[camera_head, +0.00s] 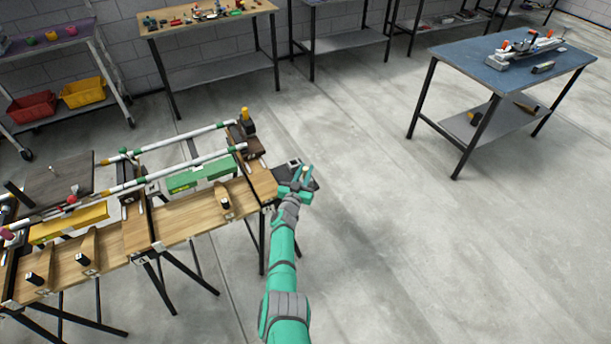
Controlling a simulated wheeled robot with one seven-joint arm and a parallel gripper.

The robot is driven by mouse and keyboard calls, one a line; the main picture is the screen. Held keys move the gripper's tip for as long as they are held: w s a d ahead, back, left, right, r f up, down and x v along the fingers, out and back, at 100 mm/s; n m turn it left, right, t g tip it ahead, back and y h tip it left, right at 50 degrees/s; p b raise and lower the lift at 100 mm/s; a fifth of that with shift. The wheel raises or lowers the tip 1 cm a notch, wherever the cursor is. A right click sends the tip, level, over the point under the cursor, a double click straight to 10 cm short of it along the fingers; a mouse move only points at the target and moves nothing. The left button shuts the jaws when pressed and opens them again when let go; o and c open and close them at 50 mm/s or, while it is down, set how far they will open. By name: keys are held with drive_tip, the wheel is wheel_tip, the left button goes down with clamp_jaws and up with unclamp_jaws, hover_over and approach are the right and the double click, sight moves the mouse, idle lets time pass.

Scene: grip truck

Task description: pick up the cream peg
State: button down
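A small cream peg (306,169) shows at the fingertips of my gripper (304,175), at the right end of the wooden workbench. My green gripper has its two fingers apart, with the peg between or just beyond them. I cannot tell whether a finger touches the peg. The peg's lower part is hidden by the gripper. A dark plate (283,173) lies behind and beside the gripper at the bench's end. Another small pale peg (75,189) stands on a dark board at the far left.
The wooden workbench (190,222) carries long white rails (196,163), a green block (200,176), a yellow block (68,222) and several dark-ended pieces. A blue table (505,68) stands at the back right. The floor right of my arm is clear.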

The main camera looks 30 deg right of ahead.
drive_tip(key=shift+r, duration=0.2)
wheel_tip(320, 180, up, 17)
idle(2.2)
